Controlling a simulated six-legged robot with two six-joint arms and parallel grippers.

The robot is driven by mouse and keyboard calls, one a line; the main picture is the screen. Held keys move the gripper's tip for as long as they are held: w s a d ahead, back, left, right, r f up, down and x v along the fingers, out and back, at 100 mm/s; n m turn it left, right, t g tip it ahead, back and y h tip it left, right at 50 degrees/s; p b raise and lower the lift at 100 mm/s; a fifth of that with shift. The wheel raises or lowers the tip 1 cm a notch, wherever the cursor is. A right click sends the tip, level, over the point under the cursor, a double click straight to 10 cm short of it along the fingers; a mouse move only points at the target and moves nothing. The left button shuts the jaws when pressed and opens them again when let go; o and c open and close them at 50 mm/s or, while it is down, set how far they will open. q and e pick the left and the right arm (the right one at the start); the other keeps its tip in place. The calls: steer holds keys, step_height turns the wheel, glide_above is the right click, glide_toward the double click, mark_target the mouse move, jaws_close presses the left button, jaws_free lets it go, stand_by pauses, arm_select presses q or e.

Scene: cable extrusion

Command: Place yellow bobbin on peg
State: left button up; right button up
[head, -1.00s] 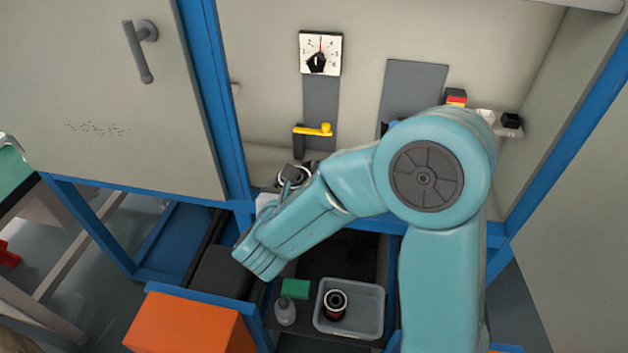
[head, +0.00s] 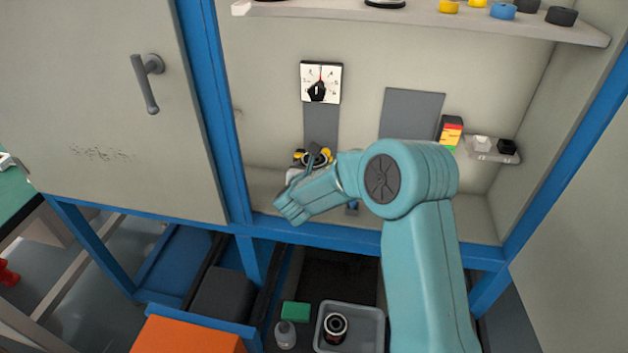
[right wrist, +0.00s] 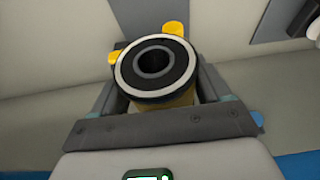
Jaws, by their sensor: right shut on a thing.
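The yellow bobbin (right wrist: 172,97) shows in the right wrist view with its black end face, pale ring and central hole toward the camera. My right gripper (right wrist: 157,92) is shut on its sides. Just beyond the bobbin, parts of a yellow fitting (right wrist: 175,28) stick out above and to the left; the bobbin hides the rest. In the head view, my right gripper (head: 314,158) is in front of this fitting on the back wall, below the dial. I cannot tell whether bobbin and fitting touch. My left gripper is not in view.
A dial (head: 320,83) is on the back wall. A shelf (head: 420,22) above carries several yellow, blue and black bobbins. Red, yellow and green buttons (head: 451,133) are at the right. A grey bin (head: 350,313) and an orange box (head: 188,335) are below; a blue frame bounds the opening.

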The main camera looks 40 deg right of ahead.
steer(key=shift+f, duration=2.15)
steer(key=shift+s, duration=0.1)
steer(key=shift+f+b, duration=0.15)
steer(key=shift+b, duration=0.15)
steer(key=o, duration=1.1)
